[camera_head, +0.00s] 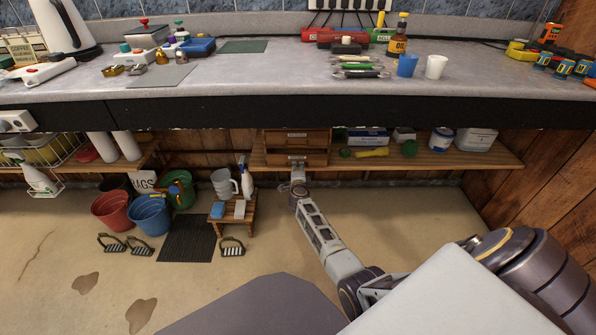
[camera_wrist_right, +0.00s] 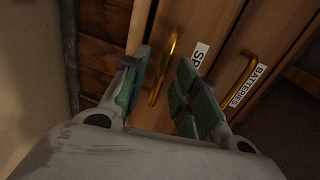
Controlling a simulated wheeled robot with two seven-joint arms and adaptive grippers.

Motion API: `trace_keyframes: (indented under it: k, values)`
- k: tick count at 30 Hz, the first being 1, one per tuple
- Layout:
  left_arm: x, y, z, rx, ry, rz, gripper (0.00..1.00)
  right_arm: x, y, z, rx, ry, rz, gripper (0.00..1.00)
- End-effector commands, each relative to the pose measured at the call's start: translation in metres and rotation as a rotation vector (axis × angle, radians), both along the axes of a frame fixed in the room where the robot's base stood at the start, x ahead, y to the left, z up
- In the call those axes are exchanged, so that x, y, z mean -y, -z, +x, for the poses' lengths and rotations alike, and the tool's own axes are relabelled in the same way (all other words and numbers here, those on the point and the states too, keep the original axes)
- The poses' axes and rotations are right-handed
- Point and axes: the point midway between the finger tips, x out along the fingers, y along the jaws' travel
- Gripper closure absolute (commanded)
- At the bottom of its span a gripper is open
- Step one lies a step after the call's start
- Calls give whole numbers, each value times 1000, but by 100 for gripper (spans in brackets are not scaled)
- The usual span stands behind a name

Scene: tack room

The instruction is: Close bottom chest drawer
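The small wooden chest (camera_head: 297,139) stands on the low shelf under the counter. Its bottom drawer (camera_head: 283,158) is just beyond my right gripper (camera_head: 298,177); I cannot tell from the head view how far it stands out. In the right wrist view, two drawer fronts with brass handles show, one labelled "BATTERIES" (camera_wrist_right: 248,86) and one with a partly hidden label starting "SP" (camera_wrist_right: 198,56). My right gripper (camera_wrist_right: 163,64) is open there, its green-padded fingers apart, with the brass handle (camera_wrist_right: 165,62) of the "SP" drawer showing between them. Contact cannot be told. My left gripper is not in view.
The low shelf (camera_head: 460,155) carries tubs and boxes to the right of the chest. The counter (camera_head: 300,85) overhangs it. A spray bottle (camera_head: 247,183) and a small wooden stool (camera_head: 235,210) stand left of my gripper, with buckets further left. The floor right of my arm is clear.

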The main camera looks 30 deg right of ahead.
Motion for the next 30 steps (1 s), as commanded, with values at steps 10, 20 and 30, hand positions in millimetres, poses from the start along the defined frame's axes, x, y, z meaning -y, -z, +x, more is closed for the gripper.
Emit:
trace_keyframes:
  k: [10, 20, 30]
  values:
    - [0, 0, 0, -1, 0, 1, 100, 0, 0, 0, 0, 0, 0, 100]
    - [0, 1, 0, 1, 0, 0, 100, 2, 0, 2, -1, 0, -1, 100]
    - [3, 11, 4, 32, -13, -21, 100, 15, 1, 23, 0, 2, -3, 100]
